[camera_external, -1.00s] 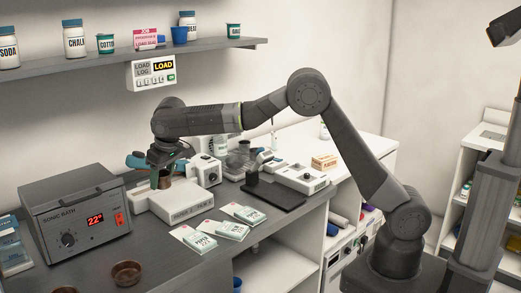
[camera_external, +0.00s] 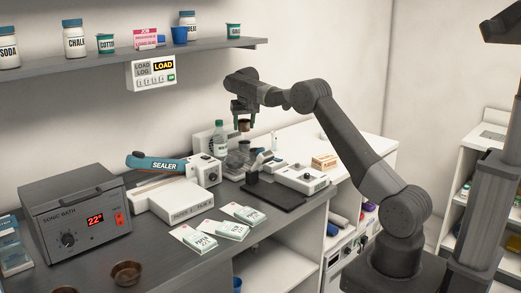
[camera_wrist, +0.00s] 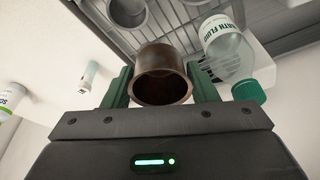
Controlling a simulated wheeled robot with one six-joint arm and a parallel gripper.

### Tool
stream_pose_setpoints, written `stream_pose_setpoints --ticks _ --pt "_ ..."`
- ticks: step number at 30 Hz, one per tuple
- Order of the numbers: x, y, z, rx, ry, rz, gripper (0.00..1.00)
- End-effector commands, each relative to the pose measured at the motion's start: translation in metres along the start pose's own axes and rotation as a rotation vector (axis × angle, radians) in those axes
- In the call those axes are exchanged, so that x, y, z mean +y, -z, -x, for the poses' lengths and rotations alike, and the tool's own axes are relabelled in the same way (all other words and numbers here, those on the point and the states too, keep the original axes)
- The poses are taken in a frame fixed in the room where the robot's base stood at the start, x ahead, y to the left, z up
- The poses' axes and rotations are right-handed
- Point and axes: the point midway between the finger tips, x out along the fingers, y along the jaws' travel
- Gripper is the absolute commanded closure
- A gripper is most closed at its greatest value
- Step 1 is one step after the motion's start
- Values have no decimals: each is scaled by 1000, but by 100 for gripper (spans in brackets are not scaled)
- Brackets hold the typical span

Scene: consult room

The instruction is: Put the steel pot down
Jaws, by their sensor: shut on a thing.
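The steel pot (camera_wrist: 163,72), a small brownish metal cup, is between the green fingers of my gripper (camera_wrist: 161,88) in the wrist view. The gripper is shut on it. In the external view my gripper (camera_external: 243,117) holds the pot (camera_external: 244,126) in the air above the back of the bench, near a clear bottle with a green cap (camera_external: 219,137). A second similar cup (camera_wrist: 127,10) shows at the top of the wrist view, apart from the held one.
The bath fluid bottle (camera_wrist: 226,45) is close on the right in the wrist view. A sealer (camera_external: 160,164), a white flat device (camera_external: 175,203), several packets (camera_external: 228,230) and a sonic bath (camera_external: 75,215) stand on the bench. A dark mat (camera_external: 275,197) has bare room.

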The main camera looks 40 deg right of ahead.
Motion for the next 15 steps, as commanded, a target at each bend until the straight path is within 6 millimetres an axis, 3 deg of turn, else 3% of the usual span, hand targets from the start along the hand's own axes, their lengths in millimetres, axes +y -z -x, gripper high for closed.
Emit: stream_pose_setpoints --ticks 1,6,15 --pt "29 12 -4 1 -11 -42 70" --pt "118 40 -13 1 -45 -166 70" --pt "269 62 -22 0 -101 -368 70"
